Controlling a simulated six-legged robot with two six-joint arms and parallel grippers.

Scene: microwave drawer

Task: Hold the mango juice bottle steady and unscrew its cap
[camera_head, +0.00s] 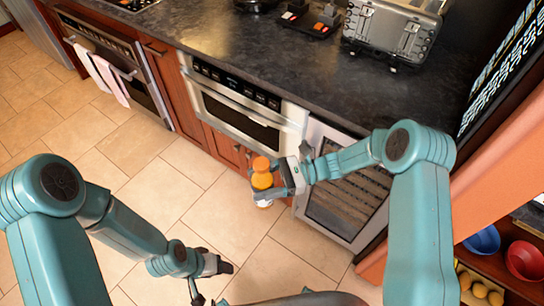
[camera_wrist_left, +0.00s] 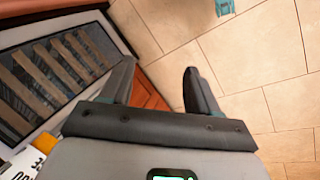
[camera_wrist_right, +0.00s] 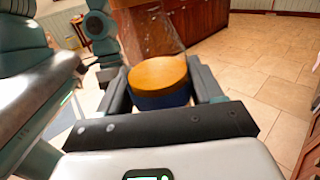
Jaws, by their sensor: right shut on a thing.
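The mango juice bottle (camera_head: 263,181) is orange and stands roughly upright in the air in front of the lower cabinets. Its orange cap (camera_head: 261,163) is at the top, above my right gripper (camera_head: 274,186), which is shut around the bottle. In the right wrist view, a round orange top with a dark blue side (camera_wrist_right: 160,82) sits between the fingers. The bottle's far side is hidden. My left gripper (camera_head: 222,266) is lower and nearer, apart from the bottle. In the left wrist view its fingers (camera_wrist_left: 157,85) are spread with nothing between them.
A steel microwave drawer (camera_head: 240,108) and a glass-fronted cooler (camera_head: 345,205) are built in under the dark counter (camera_head: 240,45). A toaster oven (camera_head: 395,28) stands on it. Open shelves with a blue bowl (camera_head: 482,240) and red bowl (camera_head: 524,260) are at right. Tiled floor (camera_head: 130,145) is clear.

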